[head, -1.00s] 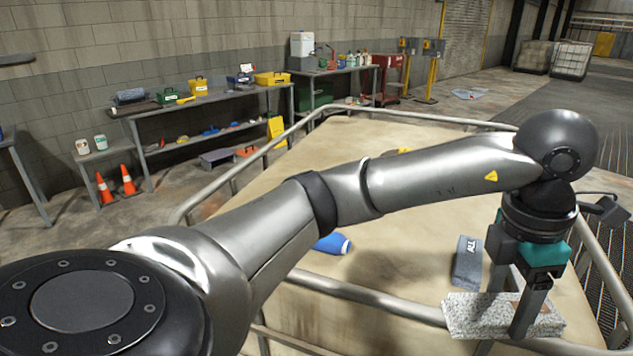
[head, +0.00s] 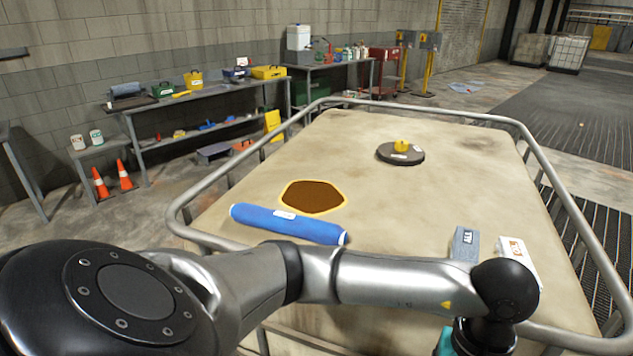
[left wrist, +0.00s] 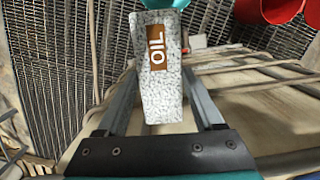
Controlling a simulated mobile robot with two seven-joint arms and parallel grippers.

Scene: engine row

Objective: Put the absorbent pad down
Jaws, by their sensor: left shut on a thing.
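The absorbent pad (left wrist: 170,92) is a speckled grey-white block with a brown OIL label. In the left wrist view it sits between the two fingers of my left gripper (left wrist: 160,78), which is shut on it. In the head view only the top of this gripper shows at the bottom edge, so its fingers and the pad are out of frame. My right gripper is not in view.
A railed tan platform (head: 400,215) carries a grey ALL block (head: 465,244), a white block with an orange label (head: 518,262), a blue roll (head: 285,223), a yellow-rimmed brown opening (head: 312,196) and a dark round lid (head: 400,153). Its middle is clear.

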